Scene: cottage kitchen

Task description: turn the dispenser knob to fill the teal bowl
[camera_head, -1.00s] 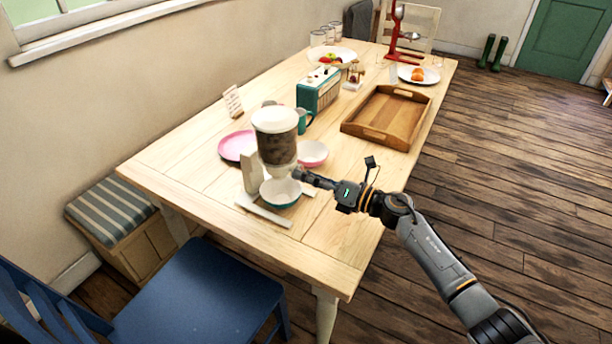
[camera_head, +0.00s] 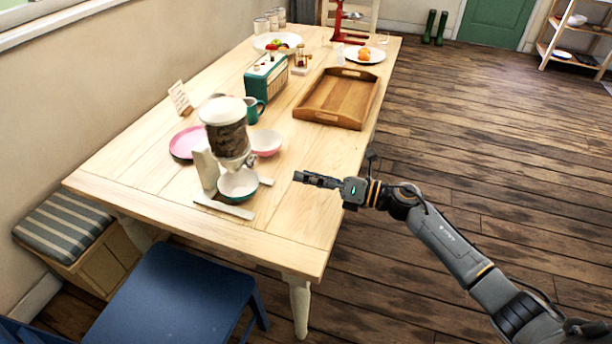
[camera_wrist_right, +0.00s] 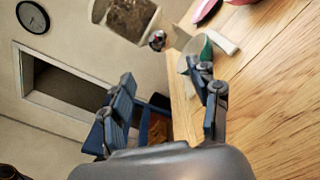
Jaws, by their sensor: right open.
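The dispenser (camera_head: 226,126) has a white lid, a clear body with dark brown contents and a pale stand. It stands upright near the table's front. Its knob (camera_head: 250,161) is small in the head view and shows as a dark round piece in the wrist view (camera_wrist_right: 157,40). The teal bowl (camera_head: 238,186), white inside, sits under the spout; I see no clear fill in it. It shows partly behind a finger in the wrist view (camera_wrist_right: 207,50). My right gripper (camera_head: 300,177) is open and empty, right of the knob and apart from it. My left gripper is out of view.
A pink bowl (camera_head: 266,143), pink plate (camera_head: 187,142), teal mug (camera_head: 252,110) and teal radio (camera_head: 266,80) stand behind the dispenser. A wooden tray (camera_head: 338,98) lies farther back. A blue chair (camera_head: 175,298) is at the near edge. The table's right front is clear.

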